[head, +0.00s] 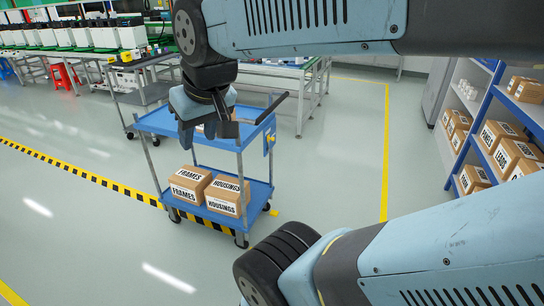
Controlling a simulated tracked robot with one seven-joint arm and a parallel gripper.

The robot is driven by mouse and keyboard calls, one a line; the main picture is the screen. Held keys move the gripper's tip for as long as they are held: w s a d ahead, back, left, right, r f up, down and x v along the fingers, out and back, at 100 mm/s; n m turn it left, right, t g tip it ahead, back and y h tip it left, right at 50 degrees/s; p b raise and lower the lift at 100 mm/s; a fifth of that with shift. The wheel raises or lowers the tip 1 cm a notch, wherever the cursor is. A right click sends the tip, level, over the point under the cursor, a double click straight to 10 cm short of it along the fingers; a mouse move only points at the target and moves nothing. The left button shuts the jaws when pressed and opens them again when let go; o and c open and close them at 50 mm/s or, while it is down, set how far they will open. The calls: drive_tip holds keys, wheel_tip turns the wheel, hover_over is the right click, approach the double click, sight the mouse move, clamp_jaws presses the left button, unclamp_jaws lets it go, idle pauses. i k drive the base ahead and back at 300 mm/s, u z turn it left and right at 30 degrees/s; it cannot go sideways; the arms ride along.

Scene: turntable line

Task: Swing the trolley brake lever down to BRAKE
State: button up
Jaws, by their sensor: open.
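The blue trolley (150,124) stands on the floor ahead, with an upper tray and a lower shelf on grey posts. A dark bar (272,108) slants above that end. Another yellow piece (267,207) shows low by the right wheels. My gripper (208,130) points down over the upper tray, open and empty, left of the yellow part. It hides part of the tray.
Boxes marked FRAMES (188,186) and HOUSINGS (226,196) lie on the lower shelf. A grey cart (155,92) and workbenches stand behind. Blue shelving (478,150) with cartons stands at right. Floor right of the trolley is clear. My arm crosses the top and lower right.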

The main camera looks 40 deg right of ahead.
sight(273, 138)
drive_tip(key=z, duration=1.25)
drive_tip(key=i, duration=1)
drive_tip(key=u, duration=1.05)
drive_tip(key=k, duration=1.15)
